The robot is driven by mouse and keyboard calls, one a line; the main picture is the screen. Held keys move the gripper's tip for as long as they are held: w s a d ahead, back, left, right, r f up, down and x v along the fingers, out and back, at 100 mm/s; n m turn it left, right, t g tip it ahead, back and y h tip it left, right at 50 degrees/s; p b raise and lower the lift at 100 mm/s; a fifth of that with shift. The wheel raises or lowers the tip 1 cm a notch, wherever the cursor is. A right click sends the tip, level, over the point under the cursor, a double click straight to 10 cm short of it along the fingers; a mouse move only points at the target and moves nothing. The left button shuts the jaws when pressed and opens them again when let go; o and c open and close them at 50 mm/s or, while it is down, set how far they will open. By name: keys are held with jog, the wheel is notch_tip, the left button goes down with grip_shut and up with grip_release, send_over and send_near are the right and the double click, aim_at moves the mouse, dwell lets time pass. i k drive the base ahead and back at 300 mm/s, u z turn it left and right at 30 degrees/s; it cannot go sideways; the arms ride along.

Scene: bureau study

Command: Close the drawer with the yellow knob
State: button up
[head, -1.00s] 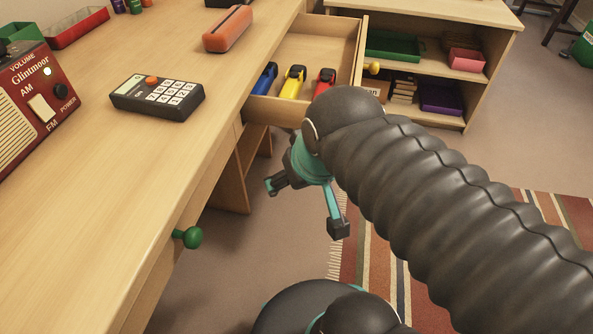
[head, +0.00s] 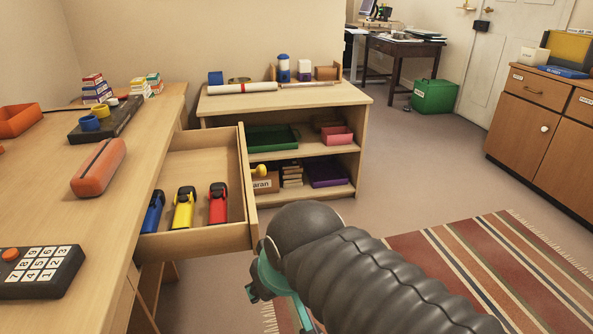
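The wooden drawer (head: 196,239) is pulled out from the right side of the desk. Its front panel (head: 247,195) faces right and carries the yellow knob (head: 261,170). My gripper (head: 277,307) is below and in front of the drawer's near right corner, low in the picture and apart from the knob. Its teal and dark fingers are spread with nothing seen between them. The lower finger is cut off by the picture's bottom edge.
A low shelf unit (head: 300,97) with trays stands behind the drawer. The desk (head: 50,206) holds an orange case (head: 99,167) and a calculator (head: 40,272). A striped rug (head: 455,262) covers the floor at right. Open floor lies right of the drawer.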

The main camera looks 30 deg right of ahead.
aim_at(199, 158)
jog(key=z, duration=1.95)
jog(key=i, duration=0.8)
jog(key=u, duration=2.4)
jog(key=k, duration=0.5)
jog(key=u, duration=1)
jog(key=k, duration=0.75)
jog(key=z, duration=0.85)
jog(key=i, duration=0.5)
